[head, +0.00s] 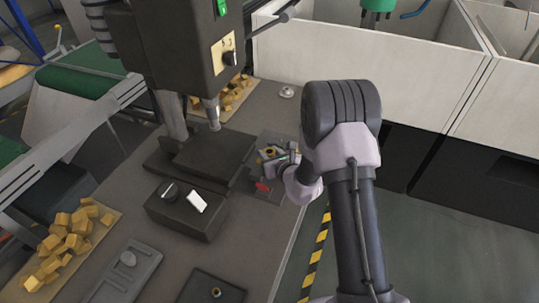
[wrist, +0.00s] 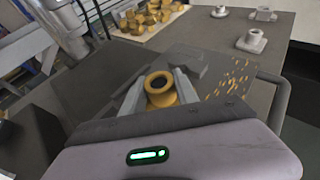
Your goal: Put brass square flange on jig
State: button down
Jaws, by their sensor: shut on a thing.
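My gripper (head: 277,157) is at the end of the arm, low over the right part of the bench in the head view. In the wrist view its fingers (wrist: 160,92) are shut on a brass flange (wrist: 160,86), with its round collar and open bore facing up. The flange's square base is mostly hidden between the fingers. In the head view only a small brass spot of it shows. A dark grey fixture (wrist: 190,64), which may be the jig, lies just beyond the fingers. I cannot tell whether the flange touches it.
A drill press (head: 180,45) stands left of my gripper. A black switch box (head: 187,214) is in front of it. Silver flanged parts (wrist: 252,41) stand at the far right in the wrist view. Brass pieces (wrist: 145,18) lie heaped at the back. Brass chips (wrist: 234,80) are scattered nearby.

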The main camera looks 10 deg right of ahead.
jog(key=c, duration=0.9)
grip_release()
jog(key=shift+c, duration=0.2)
